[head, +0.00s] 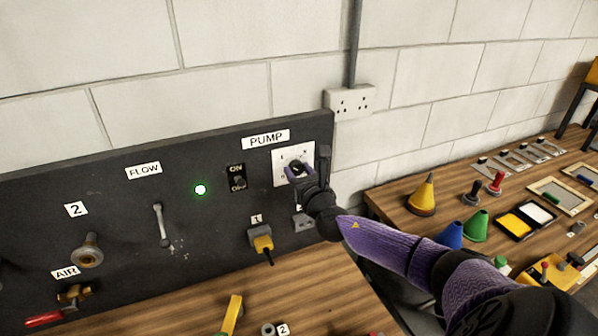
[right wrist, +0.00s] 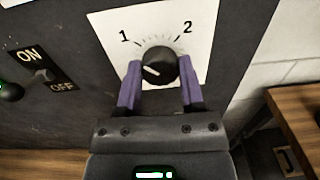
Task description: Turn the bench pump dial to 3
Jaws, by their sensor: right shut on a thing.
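The pump dial is a round black knob (right wrist: 159,65) on a white scale plate (head: 281,163) under the PUMP label (head: 266,139). In the right wrist view the numbers 1 and 2 show above the knob. The rest of the scale is hidden by my fingers or unreadable. My right gripper (right wrist: 160,76) is shut on the knob, with one purple finger on each side. In the head view the same gripper (head: 298,171) covers part of the plate. My left gripper is not in view.
Left of the dial are an ON/OFF switch (head: 237,178), a lit green lamp (head: 200,189) and the FLOW lever (head: 160,225). A yellow plug (head: 262,242) sits below. The panel ends just right of the dial; a second bench (head: 400,206) holds cones and stencils.

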